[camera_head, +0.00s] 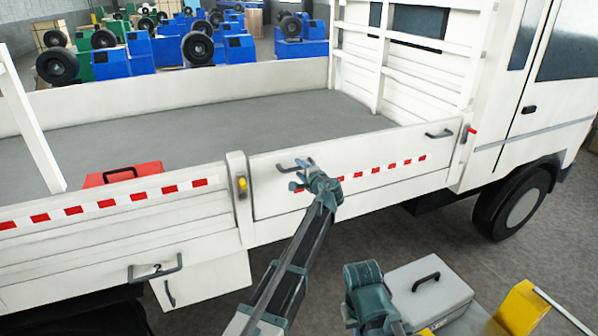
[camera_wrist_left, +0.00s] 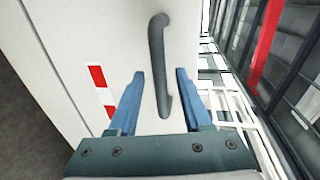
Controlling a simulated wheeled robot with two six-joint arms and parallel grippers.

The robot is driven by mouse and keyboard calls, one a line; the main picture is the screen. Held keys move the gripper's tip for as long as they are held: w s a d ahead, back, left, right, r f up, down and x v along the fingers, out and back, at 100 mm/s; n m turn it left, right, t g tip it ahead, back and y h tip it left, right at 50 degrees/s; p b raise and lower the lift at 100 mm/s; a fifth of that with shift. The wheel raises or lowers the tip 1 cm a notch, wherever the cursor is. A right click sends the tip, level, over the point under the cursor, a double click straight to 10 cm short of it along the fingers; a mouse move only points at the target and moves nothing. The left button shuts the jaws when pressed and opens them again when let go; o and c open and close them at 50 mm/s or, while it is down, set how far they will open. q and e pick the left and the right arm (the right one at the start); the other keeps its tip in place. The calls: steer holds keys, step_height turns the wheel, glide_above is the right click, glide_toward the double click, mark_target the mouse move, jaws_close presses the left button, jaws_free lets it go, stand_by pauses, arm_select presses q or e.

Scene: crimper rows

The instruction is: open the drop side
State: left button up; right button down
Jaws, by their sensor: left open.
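The white drop side (camera_head: 385,160) with a red-and-white strip stands upright between two posts on the truck bed's near side. It has a grey handle (camera_head: 286,169) near its left end and another grey handle (camera_head: 438,134) near its right end. A yellow latch (camera_head: 242,186) is on the left post and a red latch (camera_head: 471,130) on the right post. My left gripper (camera_head: 303,174) is open at the left handle. In the left wrist view the grey handle (camera_wrist_left: 157,60) runs between the two blue fingers, with a gap on both sides.
A second white side panel (camera_head: 100,225) lies left of the yellow latch, with a red toolbox (camera_head: 122,174) behind it. A grey case (camera_head: 428,287) and a yellow object (camera_head: 522,308) are at the lower right. The grey bed floor (camera_head: 250,120) is mostly clear.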

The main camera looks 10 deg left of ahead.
arm_select(q)
steer(key=shift+w+a+f, duration=0.15)
steer(key=shift+w+a, duration=0.15)
steer(key=shift+w, duration=0.15)
jaws_close()
stand_by(1.2)
